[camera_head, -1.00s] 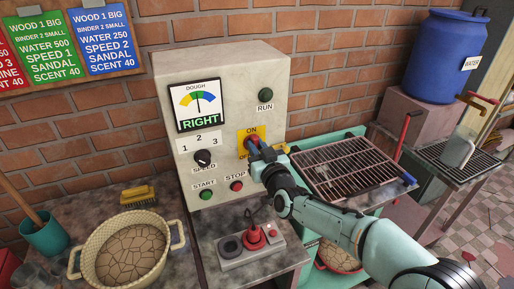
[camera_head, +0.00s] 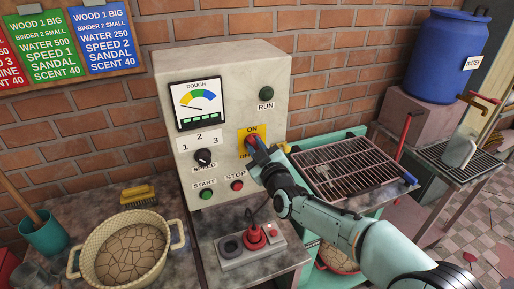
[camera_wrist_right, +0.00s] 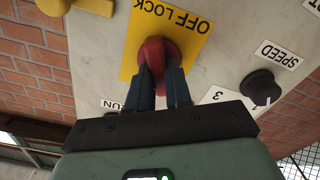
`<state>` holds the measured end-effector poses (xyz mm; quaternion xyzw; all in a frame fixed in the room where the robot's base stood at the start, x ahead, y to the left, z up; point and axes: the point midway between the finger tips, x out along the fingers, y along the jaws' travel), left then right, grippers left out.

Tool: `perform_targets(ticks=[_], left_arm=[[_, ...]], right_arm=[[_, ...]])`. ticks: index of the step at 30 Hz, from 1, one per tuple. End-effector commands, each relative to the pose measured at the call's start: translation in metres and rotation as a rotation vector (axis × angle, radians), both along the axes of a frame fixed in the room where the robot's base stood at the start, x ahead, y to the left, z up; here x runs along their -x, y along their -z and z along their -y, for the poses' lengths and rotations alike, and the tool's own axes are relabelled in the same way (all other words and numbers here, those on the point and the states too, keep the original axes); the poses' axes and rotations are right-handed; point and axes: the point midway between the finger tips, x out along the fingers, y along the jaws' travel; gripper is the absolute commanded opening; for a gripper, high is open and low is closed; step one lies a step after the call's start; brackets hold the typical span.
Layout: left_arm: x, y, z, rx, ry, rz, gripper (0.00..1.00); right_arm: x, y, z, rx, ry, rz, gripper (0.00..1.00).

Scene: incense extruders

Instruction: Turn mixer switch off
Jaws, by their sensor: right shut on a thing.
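The mixer switch is a red knob (camera_wrist_right: 155,52) on a yellow plate (camera_wrist_right: 192,40) marked OFF LOCK in the right wrist view. In the head view the plate (camera_head: 251,131) shows ON at its top, on the front of the beige mixer panel (camera_head: 213,125). My right gripper (camera_head: 255,149) is at the knob, and its dark fingers are shut on it. The fingers and arm hide most of the knob and part of the OFF label in the head view. My left gripper is not in view.
A dough gauge (camera_head: 197,103) sits upper left. A metal rack (camera_head: 350,165) lies right of the panel.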

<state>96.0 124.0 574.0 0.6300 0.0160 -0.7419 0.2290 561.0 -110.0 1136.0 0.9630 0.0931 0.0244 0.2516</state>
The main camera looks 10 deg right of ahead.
Motion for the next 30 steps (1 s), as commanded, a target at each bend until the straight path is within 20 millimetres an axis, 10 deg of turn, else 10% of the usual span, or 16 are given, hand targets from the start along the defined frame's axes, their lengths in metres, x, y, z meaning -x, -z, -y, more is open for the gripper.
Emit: perform_targets(ticks=[30], left_arm=[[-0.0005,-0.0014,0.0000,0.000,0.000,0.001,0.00]], right_arm=[[0.0007,0.0046,-0.0034,0.893,0.000,0.174,0.00]])
